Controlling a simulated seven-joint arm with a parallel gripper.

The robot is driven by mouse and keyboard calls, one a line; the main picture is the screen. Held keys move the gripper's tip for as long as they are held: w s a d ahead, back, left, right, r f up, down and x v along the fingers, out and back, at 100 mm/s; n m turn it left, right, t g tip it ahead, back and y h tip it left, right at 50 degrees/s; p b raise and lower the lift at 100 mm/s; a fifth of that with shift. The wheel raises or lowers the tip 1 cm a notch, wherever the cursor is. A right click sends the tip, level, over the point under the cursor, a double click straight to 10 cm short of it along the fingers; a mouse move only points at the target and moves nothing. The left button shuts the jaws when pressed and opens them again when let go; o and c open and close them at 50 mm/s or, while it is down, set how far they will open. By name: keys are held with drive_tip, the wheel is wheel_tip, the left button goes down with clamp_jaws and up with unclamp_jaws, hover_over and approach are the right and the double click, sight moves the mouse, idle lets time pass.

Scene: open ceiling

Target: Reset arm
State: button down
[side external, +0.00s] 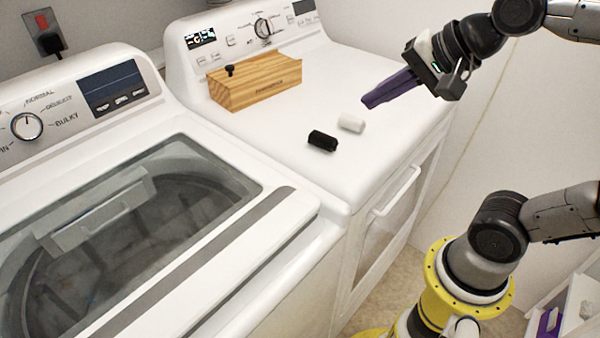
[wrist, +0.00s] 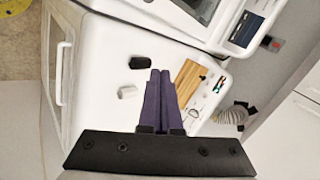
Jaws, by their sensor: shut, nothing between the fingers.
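My gripper (side external: 366,103) is shut and empty, its purple fingers pressed together. It hangs in the air above the right part of the dryer top, apart from the objects on it. In the wrist view its fingers (wrist: 160,76) point away from the camera over the white surface. My arm reaches in from the upper right in the side view.
On the dryer top (side external: 290,165) lie a black block (side external: 322,141) and a white block (side external: 351,123). A wooden box (side external: 256,82) with a black knob stands by the dryer's control panel. A washer (side external: 60,130) with a glass lid stands to the left.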

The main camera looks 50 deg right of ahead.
drive_tip(key=s+d+f+n+g+h, duration=0.1)
drive_tip(key=s+f+n+g, duration=0.2)
drive_tip(key=s+f+n, duration=0.4)
drive_tip(key=s+n, duration=0.1)
drive_tip(key=n, duration=0.6)
drive_tip(key=shift+s+d+f, duration=0.15)
drive_tip(key=shift+s+d, duration=0.2)
drive_tip(key=shift+d, duration=0.05)
